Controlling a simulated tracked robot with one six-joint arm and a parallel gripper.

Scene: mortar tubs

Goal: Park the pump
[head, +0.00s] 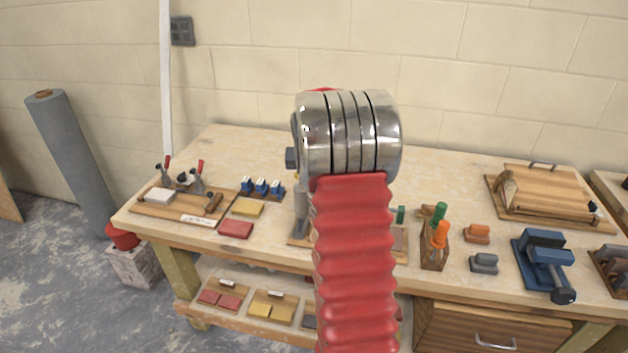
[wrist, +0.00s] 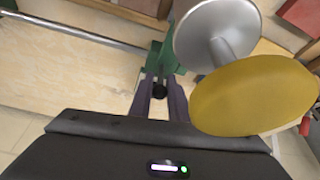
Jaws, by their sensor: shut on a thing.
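In the wrist view my gripper (wrist: 159,108) shows two dark purple fingers close together. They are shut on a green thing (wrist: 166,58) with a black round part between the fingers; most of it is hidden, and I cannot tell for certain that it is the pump. Right of the fingers is a spool-like piece: a silver disc (wrist: 200,32) joined by a short stem to a yellow disc (wrist: 255,95), close to the camera. In the head view my red arm and steel joint cover the middle of the bench and hide my gripper. No pump can be made out there.
The wooden workbench (head: 250,150) carries a clamp board (head: 170,205), small blue pieces (head: 262,187), a screwdriver block (head: 433,255), a blue vise (head: 545,262) and a handled wooden board (head: 545,195). A grey roll (head: 70,155) leans at left. The bench's back middle is clear.

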